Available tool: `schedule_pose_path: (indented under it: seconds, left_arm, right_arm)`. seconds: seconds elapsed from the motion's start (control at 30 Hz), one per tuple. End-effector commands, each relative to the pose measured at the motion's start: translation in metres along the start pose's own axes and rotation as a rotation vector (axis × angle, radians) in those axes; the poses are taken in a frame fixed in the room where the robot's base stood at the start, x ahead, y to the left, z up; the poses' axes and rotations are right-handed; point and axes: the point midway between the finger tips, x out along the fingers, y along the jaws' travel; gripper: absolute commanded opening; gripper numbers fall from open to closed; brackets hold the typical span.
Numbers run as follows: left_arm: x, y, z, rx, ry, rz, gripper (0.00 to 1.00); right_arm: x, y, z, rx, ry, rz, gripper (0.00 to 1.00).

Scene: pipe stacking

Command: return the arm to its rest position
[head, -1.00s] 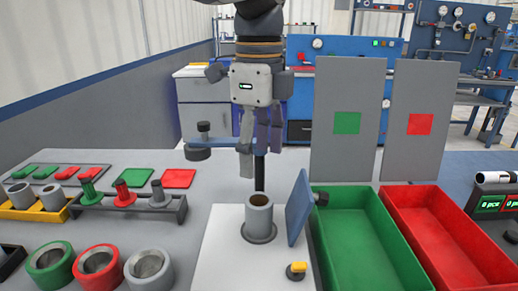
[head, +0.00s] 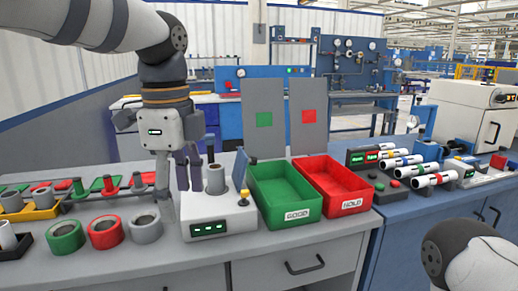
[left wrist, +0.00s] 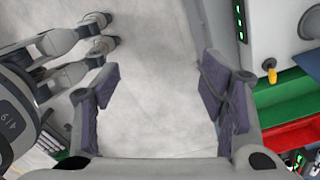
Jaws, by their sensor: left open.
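My left gripper (head: 178,190) hangs fingers down at the left of the head view, in front of the left side of the white station (head: 232,219). It is open, with nothing between its fingers. The left wrist view shows the open fingers (left wrist: 158,98) over bare pale floor. A grey pipe piece (head: 215,181) stands upright on the station, just right of the fingers. My right gripper does not show in the head view; only a rounded white part of my arm shows at the bottom right.
A green bin (head: 285,214) and a red bin (head: 346,204) stand right of the station. Green, red and grey rings (head: 105,232) lie on the bench to the left. Measuring equipment (head: 369,157) and striped tubes stand at the right. The floor shows in the wrist view.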

Motion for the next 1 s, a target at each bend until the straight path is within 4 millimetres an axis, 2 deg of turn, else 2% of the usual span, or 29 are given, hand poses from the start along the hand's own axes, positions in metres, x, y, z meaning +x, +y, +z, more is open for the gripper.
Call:
schedule_pose_path:
  seconds: [0.03,0.17,0.2,0.27,0.3,0.37,0.4,0.47,0.5,0.53,0.6,0.7,0.73,0.83,0.9,1.0]
  left_arm:
    - [0.042,0.001,-0.001,-0.056,0.015,0.038,0.65]
    - [0.131,0.009,-0.005,-0.235,0.063,0.079,0.65]
    - [0.16,0.016,-0.006,-0.302,0.076,0.095,0.65]
    - [0.205,0.032,-0.006,-0.411,0.091,0.123,0.65]
    - [0.236,0.047,-0.006,-0.494,0.1,0.143,0.65]
    - [0.283,0.077,-0.005,-0.634,0.106,0.174,0.65]
    - [0.313,0.101,-0.003,-0.739,0.104,0.194,0.65]
    - [0.353,0.145,0.003,-0.908,0.089,0.221,0.65]
    - [0.376,0.178,0.008,-1.024,0.071,0.235,0.65]
    - [0.39,0.203,0.013,-1.112,0.052,0.241,0.65]
    - [0.411,0.26,0.026,-1.303,0.0,0.244,0.65]
    - [0.419,0.327,0.044,-1.517,-0.078,0.22,0.65]
    - [0.419,0.341,0.049,-1.564,-0.098,0.209,0.65]
    - [0.414,0.372,0.06,-1.67,-0.143,0.178,0.65]
    - [0.412,0.381,0.064,-1.7,-0.154,0.165,0.65]
    - [0.412,0.381,0.065,-1.709,-0.153,0.158,0.65]
  right_arm:
    - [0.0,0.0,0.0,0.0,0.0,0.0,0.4]
    - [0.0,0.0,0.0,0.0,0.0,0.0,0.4]
    - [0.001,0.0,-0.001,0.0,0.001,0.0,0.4]
    - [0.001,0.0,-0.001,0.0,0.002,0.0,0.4]
    - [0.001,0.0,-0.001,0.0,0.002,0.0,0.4]
    - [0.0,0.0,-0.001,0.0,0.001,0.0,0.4]
    - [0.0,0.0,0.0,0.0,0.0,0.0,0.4]
    - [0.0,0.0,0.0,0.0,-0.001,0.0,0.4]
    - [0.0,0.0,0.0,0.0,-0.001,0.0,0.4]
    - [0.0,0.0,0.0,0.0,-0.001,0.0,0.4]
    - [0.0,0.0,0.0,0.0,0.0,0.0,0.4]
    - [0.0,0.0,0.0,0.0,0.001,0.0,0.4]
    - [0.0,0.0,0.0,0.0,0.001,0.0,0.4]
    - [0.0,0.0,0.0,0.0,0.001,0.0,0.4]
    - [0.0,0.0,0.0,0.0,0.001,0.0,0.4]
    - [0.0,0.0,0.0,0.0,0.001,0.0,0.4]
